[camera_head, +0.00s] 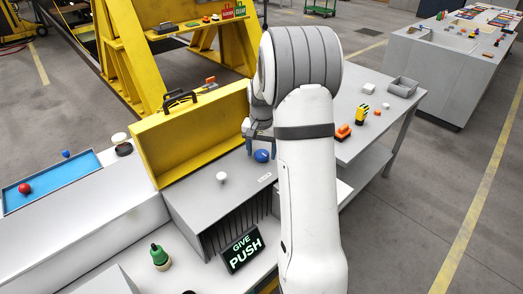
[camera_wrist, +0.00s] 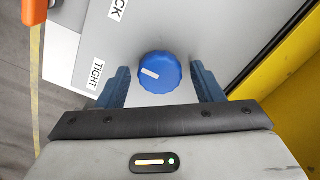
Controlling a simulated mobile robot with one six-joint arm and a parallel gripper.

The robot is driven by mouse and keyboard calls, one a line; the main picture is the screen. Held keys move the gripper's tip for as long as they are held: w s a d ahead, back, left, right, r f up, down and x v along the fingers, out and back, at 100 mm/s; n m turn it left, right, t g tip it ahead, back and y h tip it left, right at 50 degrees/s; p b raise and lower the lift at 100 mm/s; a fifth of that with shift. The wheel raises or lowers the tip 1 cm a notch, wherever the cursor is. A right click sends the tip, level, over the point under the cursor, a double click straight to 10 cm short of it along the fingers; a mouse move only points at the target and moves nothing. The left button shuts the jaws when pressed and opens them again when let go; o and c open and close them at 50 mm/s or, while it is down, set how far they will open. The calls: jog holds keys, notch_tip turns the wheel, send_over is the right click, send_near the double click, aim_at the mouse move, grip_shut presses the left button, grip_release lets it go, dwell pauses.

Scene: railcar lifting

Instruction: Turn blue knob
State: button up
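The blue knob (camera_wrist: 160,72) has a scalloped rim and a white mark on its top. It sits on a grey panel (camera_wrist: 190,30) with labels, one reading "TIGHT" (camera_wrist: 97,74). In the wrist view my gripper (camera_wrist: 161,80) is open, with one blue-grey finger on either side of the knob and a gap between each finger and the rim. In the head view the blue knob (camera_head: 261,156) is on top of the grey box beside my gripper (camera_head: 260,145), which my arm partly hides.
A white knob (camera_head: 221,177) stands on the same box. An open yellow lid (camera_head: 195,135) rises behind it. A "GIVE PUSH" sign (camera_head: 242,250) is in front.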

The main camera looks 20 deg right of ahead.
aim_at(261, 154)
jog(key=shift+o, duration=0.4)
jog(key=shift+r+b, duration=0.5)
jog(key=shift+r, duration=3.4)
jog(key=s+a+r+n+t, duration=0.2)
jog(key=s+a+r+n, duration=0.3)
jog(key=s+a, duration=0.6)
jog(key=s+a+f+n+t, duration=0.1)
jog(key=s+a+n, duration=0.1)
jog(key=s, duration=1.3)
jog(key=shift+s+a+f+n, duration=0.15)
jog(key=shift+s+a+n, duration=0.2)
jog(key=shift+a, duration=0.45)
jog(key=shift+c, duration=0.2)
